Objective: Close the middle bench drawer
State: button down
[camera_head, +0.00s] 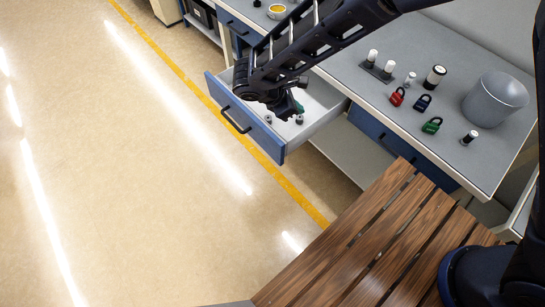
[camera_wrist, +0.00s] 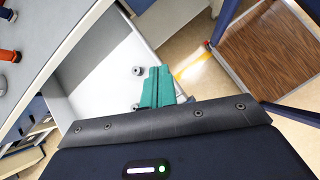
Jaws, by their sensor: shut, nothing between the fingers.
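The middle bench drawer (camera_head: 243,125) is pulled well out of the bench, with its blue front and dark bar handle (camera_head: 236,121) facing the aisle. Small grey round parts (camera_head: 299,119) lie inside it; they also show in the wrist view (camera_wrist: 137,71). My gripper (camera_head: 298,108) is over the open drawer, behind its front panel, with teal fingers shut and empty. The fingers also show in the wrist view (camera_wrist: 158,88), over the drawer's pale interior (camera_wrist: 110,62). I cannot tell whether they touch the drawer. My arm hides part of the drawer's far side.
The grey bench top (camera_head: 440,60) holds red (camera_head: 397,96), blue (camera_head: 422,103) and green padlocks (camera_head: 432,125), a grey bin (camera_head: 495,98) and small cylinders. Another blue drawer (camera_head: 370,125) is shut nearby. A slatted wooden surface (camera_head: 370,240) is in front. The floor at left is clear.

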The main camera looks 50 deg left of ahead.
jog(key=s+f+n+t+y, duration=0.1)
jog(key=s+f+n, duration=0.2)
jog(key=s+f, duration=0.5)
jog(key=s+f+n+y, duration=0.15)
jog(key=s+f, duration=0.25)
jog(key=s, duration=0.8)
jog(key=n, duration=0.1)
send_near(279, 157)
jog(key=x, duration=0.3)
jog(key=s+f+x, duration=0.1)
jog(key=x, duration=0.1)
jog(key=shift+w+a+f, duration=0.1)
jog(key=shift+w+f, duration=0.05)
jog(key=shift+w, duration=0.55)
